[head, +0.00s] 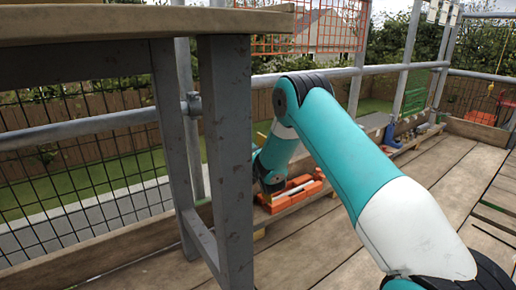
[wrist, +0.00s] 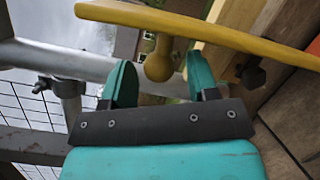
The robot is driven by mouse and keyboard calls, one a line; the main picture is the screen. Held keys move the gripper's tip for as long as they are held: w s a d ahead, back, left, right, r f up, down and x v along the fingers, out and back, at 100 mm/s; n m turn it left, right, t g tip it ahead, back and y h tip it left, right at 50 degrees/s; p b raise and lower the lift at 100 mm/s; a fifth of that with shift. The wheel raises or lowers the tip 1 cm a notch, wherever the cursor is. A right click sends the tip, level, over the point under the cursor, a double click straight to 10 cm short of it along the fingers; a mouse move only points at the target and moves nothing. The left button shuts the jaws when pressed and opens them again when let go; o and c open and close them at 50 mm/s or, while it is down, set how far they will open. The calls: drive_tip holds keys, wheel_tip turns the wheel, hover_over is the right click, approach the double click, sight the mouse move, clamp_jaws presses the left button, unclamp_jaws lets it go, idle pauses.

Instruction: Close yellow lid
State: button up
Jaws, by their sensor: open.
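The yellow lid (wrist: 235,35) shows in the wrist view as a long, thin, curved edge across the top. A rounded yellow knob (wrist: 158,64) sticks out from it toward me. My gripper (wrist: 160,80) is open, with one teal finger on each side of the knob and visible gaps on both sides. The fingers are apart from the knob as far as I can see. In the head view my arm reaches down behind the grey bench leg, and my gripper and the lid cannot be made out there. What the lid belongs to is not clear.
In the head view a wooden bench top (head: 130,22) with grey legs (head: 228,150) stands close at left. An orange tray (head: 292,196) lies near my arm. Metal railings (head: 80,125) border the deck. Open plank floor (head: 320,250) lies at centre. A dark bolt (wrist: 252,75) shows beside the fingers.

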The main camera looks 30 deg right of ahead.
drive_tip(key=shift+w+d, duration=0.15)
drive_tip(key=shift+w, duration=0.45)
clamp_jaws()
drive_tip(key=shift+d, duration=0.15)
